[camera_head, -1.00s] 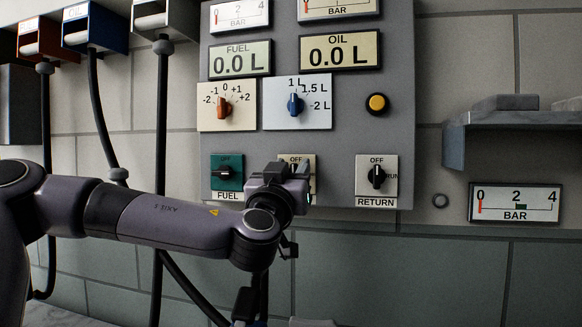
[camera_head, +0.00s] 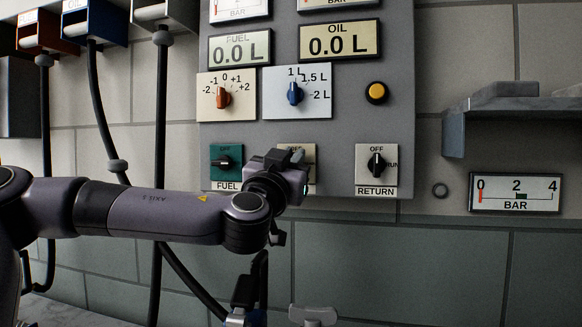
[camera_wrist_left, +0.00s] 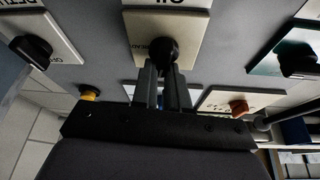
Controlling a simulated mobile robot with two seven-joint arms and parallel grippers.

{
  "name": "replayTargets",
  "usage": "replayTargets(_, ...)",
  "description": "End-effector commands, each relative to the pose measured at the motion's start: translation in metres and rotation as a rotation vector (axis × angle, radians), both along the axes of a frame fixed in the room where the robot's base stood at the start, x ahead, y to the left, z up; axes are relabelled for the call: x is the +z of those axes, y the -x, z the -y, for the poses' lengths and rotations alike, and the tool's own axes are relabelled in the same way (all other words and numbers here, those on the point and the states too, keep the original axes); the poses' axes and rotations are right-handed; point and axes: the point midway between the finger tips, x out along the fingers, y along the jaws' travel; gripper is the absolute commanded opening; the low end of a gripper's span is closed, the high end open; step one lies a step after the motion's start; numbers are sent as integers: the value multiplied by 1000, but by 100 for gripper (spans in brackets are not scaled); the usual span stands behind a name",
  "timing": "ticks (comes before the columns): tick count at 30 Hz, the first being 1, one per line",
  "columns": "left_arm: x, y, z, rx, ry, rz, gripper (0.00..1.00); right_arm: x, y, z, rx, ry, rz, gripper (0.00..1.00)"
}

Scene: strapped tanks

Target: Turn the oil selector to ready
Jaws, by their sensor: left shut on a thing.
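The oil selector is a black knob (camera_wrist_left: 163,50) on a cream plate (camera_wrist_left: 188,35), seen upside down in the left wrist view. My left gripper (camera_wrist_left: 163,80) is shut on this knob, with its two dark fingers close together at it. In the head view the left gripper (camera_head: 290,178) covers the knob and most of the plate; a bit of the plate (camera_head: 296,151) with part of its OFF mark shows above the gripper. The word READY is partly visible beside the knob in the wrist view. The knob's exact pointing is hidden.
The green FUEL selector (camera_head: 226,163) is close left of the gripper, and the RETURN selector (camera_head: 376,166) is to the right. Orange (camera_head: 222,95) and blue (camera_head: 295,93) dials and a yellow button (camera_head: 376,92) sit above. Black hoses (camera_head: 160,130) hang at left. A shelf (camera_head: 520,110) juts out right.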

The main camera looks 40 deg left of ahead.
Motion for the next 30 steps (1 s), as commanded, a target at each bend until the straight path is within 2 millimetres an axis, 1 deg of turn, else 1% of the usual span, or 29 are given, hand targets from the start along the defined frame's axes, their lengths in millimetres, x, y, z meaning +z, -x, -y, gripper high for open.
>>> replayTargets(1, -2, 1, 0, 0, -31, -13, 0, -6, 0, -1, 2, -1, -2, 74)
replayTargets(2, -3, 0, 0, 0, -53, -26, 0, -6, -1, -1, 3, -2, -2, 74)
replayTargets(11, 1, -1, 2, 0, -300, -162, 0, -2, -4, -3, 3, -9, 5, 74)
replayTargets(23, 2, -3, 5, -1, -632, -348, 0, 23, -4, 0, 1, 2, 18, 74)
replayTargets(30, 2, -4, 7, -3, -832, -459, 0, 39, 1, 6, -11, 14, 17, 74)
